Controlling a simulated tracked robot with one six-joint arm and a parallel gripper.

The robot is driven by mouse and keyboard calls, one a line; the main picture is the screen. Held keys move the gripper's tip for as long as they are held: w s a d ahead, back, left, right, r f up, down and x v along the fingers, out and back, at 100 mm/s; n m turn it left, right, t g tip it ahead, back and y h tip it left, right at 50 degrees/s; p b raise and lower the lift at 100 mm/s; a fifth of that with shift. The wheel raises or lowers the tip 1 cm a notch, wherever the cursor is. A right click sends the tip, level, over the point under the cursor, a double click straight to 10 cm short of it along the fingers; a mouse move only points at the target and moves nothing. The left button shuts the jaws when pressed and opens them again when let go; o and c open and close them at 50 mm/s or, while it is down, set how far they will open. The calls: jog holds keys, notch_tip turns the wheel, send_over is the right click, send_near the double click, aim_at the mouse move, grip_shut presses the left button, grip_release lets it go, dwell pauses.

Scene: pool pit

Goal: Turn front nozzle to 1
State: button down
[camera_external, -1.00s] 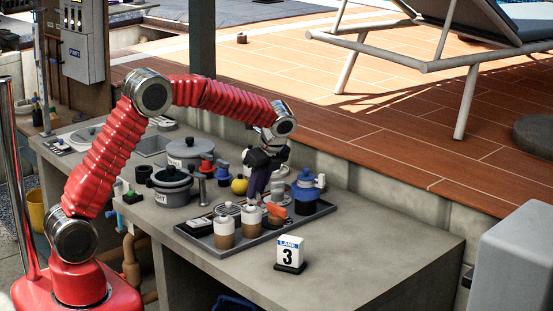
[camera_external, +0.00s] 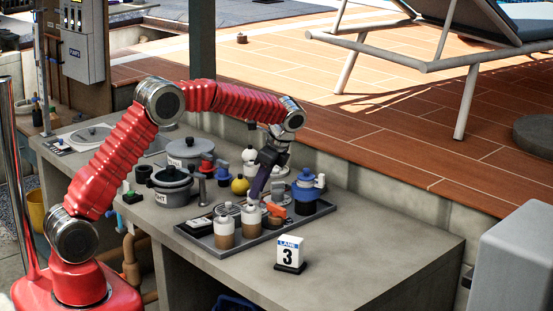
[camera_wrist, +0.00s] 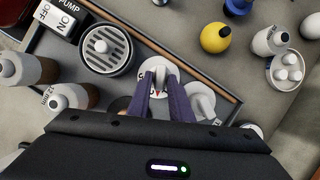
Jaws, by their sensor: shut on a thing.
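A small pale nozzle knob (camera_wrist: 159,72) stands on a round white dial with dark marks and a red pointer in the wrist view. My gripper (camera_wrist: 157,84) has its two purple fingers closed around the knob from above. The fingers cover part of the dial, and I cannot read which number the pointer faces. A second white nozzle fitting (camera_wrist: 200,98) stands just right of the fingers. In the external view my gripper (camera_external: 254,194) reaches down, tilted, into the grey tray (camera_external: 215,246) behind two bottles; the knob is hidden there.
A round grille (camera_wrist: 107,50) and a pump switch (camera_wrist: 61,18) are left of the fingers. Brown-and-white bottles (camera_external: 224,232) stand at the tray's front. A yellow ball (camera_external: 240,185), a blue-topped container (camera_external: 306,188) and pots (camera_external: 171,188) are nearby. The counter around the lane 3 sign (camera_external: 289,252) is clear.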

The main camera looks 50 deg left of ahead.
jog(key=n, duration=0.2)
jog(key=n+g+h, duration=0.1)
jog(key=n, duration=0.1)
jog(key=a+n+g, duration=0.1)
jog(key=n, duration=0.1)
jog(key=shift+w+f+n+h, duration=0.15)
jog(key=shift+f+n+h, duration=0.2)
jog(key=shift+n+h, duration=0.05)
jog(key=c, duration=1.8)
grip_release()
jog(key=shift+o, duration=0.2)
jog(key=shift+w+d+r, duration=0.1)
jog(key=shift+r, duration=0.15)
jog(key=v, duration=0.7)
jog(key=shift+w, duration=0.1)
